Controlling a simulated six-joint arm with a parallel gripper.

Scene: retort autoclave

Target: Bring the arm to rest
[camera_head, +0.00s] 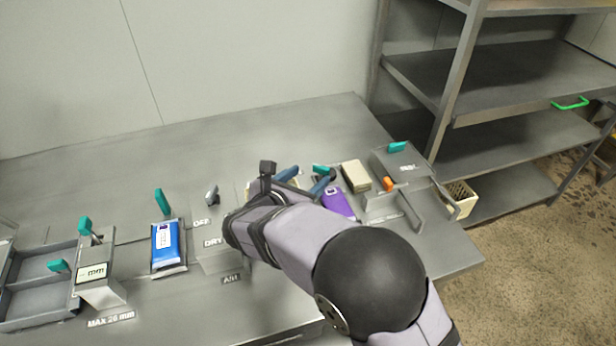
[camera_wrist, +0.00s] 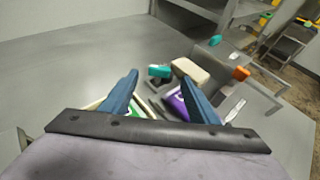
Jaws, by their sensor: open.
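My gripper (camera_head: 305,178) is above the right half of the grey steel table (camera_head: 310,125), partly hidden by my own arm in the head view. In the wrist view its two blue fingers (camera_wrist: 162,98) are spread apart with nothing held between them. Beyond and below the fingers lie a purple pouch (camera_wrist: 176,104), a cream block (camera_wrist: 190,72) and a teal-topped item (camera_wrist: 159,71). The purple pouch (camera_head: 338,203) and cream block (camera_head: 355,176) also show in the head view, to the right of my gripper.
A blue pouch (camera_head: 168,246) lies left of my arm. A grey box with a handle (camera_head: 402,166) stands at the table's right end. A grey divided tray (camera_head: 38,268) and gauge block (camera_head: 98,285) are far left. A steel shelf (camera_head: 500,75) rises at right. The table's back is clear.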

